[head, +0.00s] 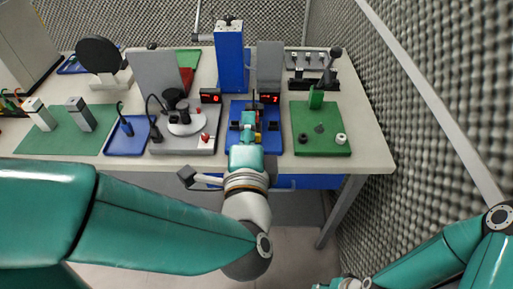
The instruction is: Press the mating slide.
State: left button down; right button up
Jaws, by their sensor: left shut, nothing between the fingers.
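My left gripper (249,119) is shut and empty. It reaches in from below over the blue base plate (262,146) in the middle of the bench, with its tips between small black parts on that plate. A tall blue column (230,60) stands behind the plate. I cannot tell which part is the mating slide; the gripper and wrist hide much of the plate's middle. I cannot tell whether the fingertips touch anything. Of my right arm, only links show at the bottom right; its gripper is out of view.
A grey fixture with a round white disc (186,124) and a display (210,96) stands left of the gripper. A green plate (320,142) with an upright green block (316,98) is on the right. A grey foam wall (420,120) bounds the right side.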

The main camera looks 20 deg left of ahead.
pick_arm(q)
notch_tip(320, 180, down, 23)
jog(key=b, duration=2.1)
jog(key=shift+d+r+b, duration=0.15)
jog(key=shift+b, duration=0.25)
jog(key=shift+r, duration=0.1)
jog(key=x, duration=1.4)
jog(key=shift+d, duration=0.1)
jog(key=shift+w+p, duration=0.1)
jog(key=shift+p, duration=0.2)
